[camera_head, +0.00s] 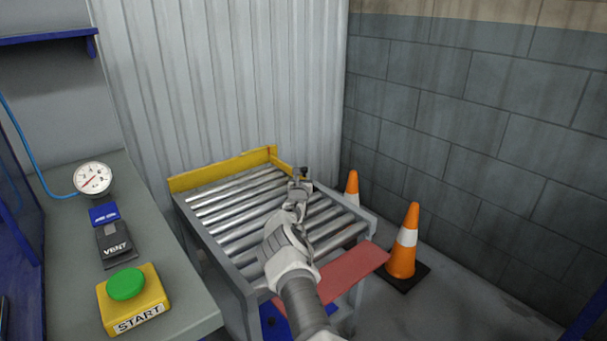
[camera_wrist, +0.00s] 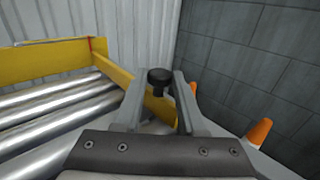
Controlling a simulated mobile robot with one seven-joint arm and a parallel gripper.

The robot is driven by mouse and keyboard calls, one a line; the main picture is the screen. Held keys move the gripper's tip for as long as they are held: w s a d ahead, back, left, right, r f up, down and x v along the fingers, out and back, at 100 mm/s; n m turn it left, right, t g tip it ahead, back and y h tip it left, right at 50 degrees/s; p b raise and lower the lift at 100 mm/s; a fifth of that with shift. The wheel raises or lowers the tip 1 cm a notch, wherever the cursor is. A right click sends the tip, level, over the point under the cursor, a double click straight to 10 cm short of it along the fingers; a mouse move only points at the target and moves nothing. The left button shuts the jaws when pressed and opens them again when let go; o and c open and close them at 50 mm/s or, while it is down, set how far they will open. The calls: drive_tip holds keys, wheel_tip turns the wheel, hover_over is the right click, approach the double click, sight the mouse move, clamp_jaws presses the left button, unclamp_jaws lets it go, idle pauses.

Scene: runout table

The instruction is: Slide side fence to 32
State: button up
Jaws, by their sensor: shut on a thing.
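The side fence is a yellow strip along the right edge of the roller table; it shows in the wrist view (camera_wrist: 114,71) and partly in the head view (camera_head: 283,165), where my arm hides much of it. A black knob (camera_wrist: 160,77) stands near the fence, between my fingertips; it shows small in the head view (camera_head: 304,170). My gripper (camera_head: 299,180) is at the table's far right side, shut on the knob; its fingers also show in the wrist view (camera_wrist: 168,88). I cannot make out any scale or the number 32.
A yellow back fence (camera_head: 222,172) stands across the far end of the rollers (camera_head: 228,208). Orange cones (camera_head: 404,245) stand right of the table near the block wall. A red panel (camera_head: 350,272) lies at the near right. A bench with a green START button (camera_head: 126,284) is at left.

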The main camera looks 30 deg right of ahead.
clamp_jaws()
idle(0.8)
drive_tip(key=shift+a, duration=0.1)
